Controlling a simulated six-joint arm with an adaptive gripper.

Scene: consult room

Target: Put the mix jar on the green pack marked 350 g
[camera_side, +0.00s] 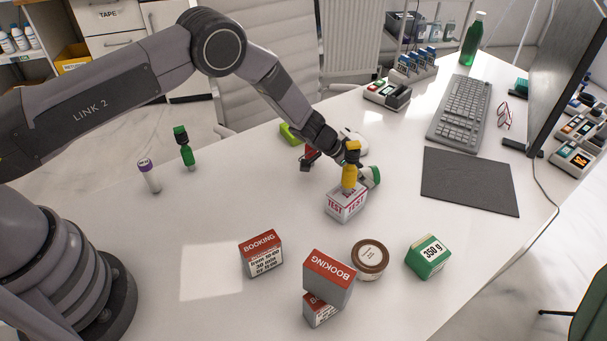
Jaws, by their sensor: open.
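The round jar (370,259) has a cream top with a brown rim and small print I cannot read; I take it for the mix jar. It stands upright on the white desk. The green pack (428,257) marked 350 g sits just to its right, apart from it, with nothing on its white-labelled top. My gripper (328,162) is open, above and behind the jar near the back of the desk. It is close to a yellow bottle (349,176) on a TEST box (346,204). Whether it touches the bottle is unclear, and its fingers are partly hidden.
Two stacked BOOKING boxes (329,278) stand close in front-left of the jar, and another BOOKING box (261,254) is farther left. A green-capped white container (370,176) is beside the yellow bottle. A dark mat (469,181) lies right. The left desk is mostly clear.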

